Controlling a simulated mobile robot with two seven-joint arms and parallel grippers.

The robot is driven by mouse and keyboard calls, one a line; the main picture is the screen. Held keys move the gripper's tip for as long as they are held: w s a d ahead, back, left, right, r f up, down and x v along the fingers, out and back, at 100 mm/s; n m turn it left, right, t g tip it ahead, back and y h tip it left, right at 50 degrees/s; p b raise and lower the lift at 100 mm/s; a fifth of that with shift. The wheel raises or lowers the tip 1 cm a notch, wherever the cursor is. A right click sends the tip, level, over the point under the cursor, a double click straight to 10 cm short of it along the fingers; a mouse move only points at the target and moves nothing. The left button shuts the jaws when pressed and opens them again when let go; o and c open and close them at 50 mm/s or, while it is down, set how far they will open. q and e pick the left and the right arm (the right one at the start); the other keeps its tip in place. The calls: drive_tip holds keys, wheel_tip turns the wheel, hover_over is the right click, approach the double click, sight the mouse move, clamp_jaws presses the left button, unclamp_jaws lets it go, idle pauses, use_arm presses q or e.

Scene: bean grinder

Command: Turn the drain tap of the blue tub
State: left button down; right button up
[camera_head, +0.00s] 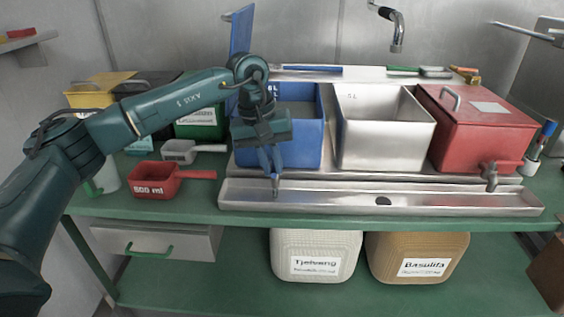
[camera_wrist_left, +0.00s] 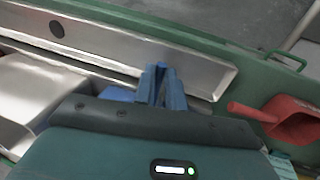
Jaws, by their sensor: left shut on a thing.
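The blue tub (camera_head: 308,134) stands on the steel stand at the left of a row of tubs. Its blue lid (camera_head: 241,32) stands raised at its left. My left gripper (camera_head: 271,178) points down in front of the tub's lower front wall. Its blue fingers are shut on the drain tap (camera_head: 275,188); only a small grey tip of the tap shows below them. The fingers also show close together in the left wrist view (camera_wrist_left: 162,88), where they hide the tap. My right gripper is in neither view.
A steel drip trough (camera_head: 330,198) runs below the taps. The open steel tub (camera_head: 384,138) and the lidded red tub (camera_head: 475,130) with its tap (camera_head: 490,175) stand to the right. A red scoop (camera_head: 158,183) and a grey scoop (camera_head: 180,151) lie to the left.

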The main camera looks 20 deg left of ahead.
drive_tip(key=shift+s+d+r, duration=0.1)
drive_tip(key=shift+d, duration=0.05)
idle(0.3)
use_arm(q)
drive_tip(key=c, duration=1.5)
unclamp_jaws()
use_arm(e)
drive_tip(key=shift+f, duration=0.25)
use_arm(q)
drive_tip(key=shift+o, duration=0.2)
drive_tip(key=shift+a+r, duration=0.1)
wheel_tip(320, 180, up, 13)
drive_tip(key=a, duration=0.2)
drive_tip(key=shift+s+a+p, duration=0.2)
drive_tip(key=shift+s+p, duration=0.25)
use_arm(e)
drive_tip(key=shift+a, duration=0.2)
